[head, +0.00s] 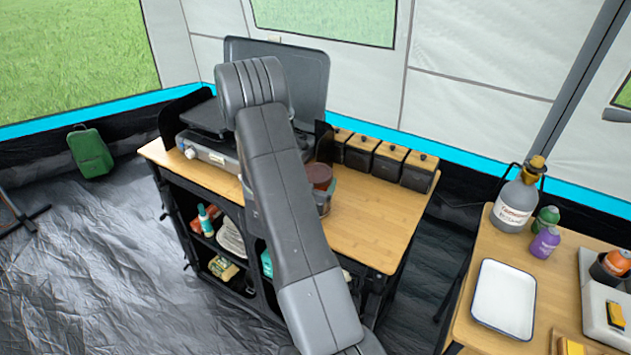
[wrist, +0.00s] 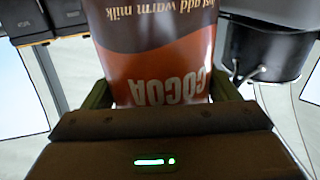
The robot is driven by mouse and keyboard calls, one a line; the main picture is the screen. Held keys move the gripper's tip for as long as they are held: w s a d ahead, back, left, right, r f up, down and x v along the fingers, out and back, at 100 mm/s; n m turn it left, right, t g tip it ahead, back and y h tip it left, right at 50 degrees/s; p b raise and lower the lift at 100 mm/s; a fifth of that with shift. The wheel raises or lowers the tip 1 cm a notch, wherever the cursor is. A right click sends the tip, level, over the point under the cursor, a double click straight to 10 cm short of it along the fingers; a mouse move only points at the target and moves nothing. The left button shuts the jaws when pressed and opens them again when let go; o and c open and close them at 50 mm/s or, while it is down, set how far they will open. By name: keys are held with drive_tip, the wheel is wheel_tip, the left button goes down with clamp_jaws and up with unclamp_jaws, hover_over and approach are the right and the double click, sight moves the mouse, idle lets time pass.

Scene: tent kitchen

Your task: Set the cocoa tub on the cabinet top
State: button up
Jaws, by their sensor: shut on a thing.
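The cocoa tub (wrist: 160,65) is brown and orange-red with white lettering, which reads upside down in the wrist view. My gripper (wrist: 165,95) is shut on it, with a finger on each side. In the head view part of a brown-red round thing, most likely the tub (head: 320,176), shows just right of my arm, over the wooden cabinet top (head: 375,228). My arm hides most of my gripper there. I cannot tell whether the tub touches the top.
A stove (head: 212,150) with a raised dark lid stands at the cabinet's left. Several black canisters with wooden lids (head: 392,160) line its back edge. The front right of the top is clear. A second table at right holds a white tray (head: 504,300) and bottles.

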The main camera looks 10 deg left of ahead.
drive_tip(key=shift+f, duration=0.2)
drive_tip(key=shift+f+b, duration=0.2)
drive_tip(key=shift+b, duration=0.1)
drive_tip(key=o, duration=1.5)
drive_tip(key=shift+r, duration=0.1)
drive_tip(key=shift+r+p, duration=0.15)
drive_tip(key=shift+p, duration=0.15)
drive_tip(key=shift+s+a, duration=0.1)
drive_tip(key=shift+s, duration=0.3)
drive_tip(key=s+a+b, duration=0.1)
drive_tip(key=s+b, duration=0.2)
drive_tip(key=s, duration=0.8)
drive_tip(key=shift+a+b, duration=0.3)
drive_tip(key=shift+a, duration=0.1)
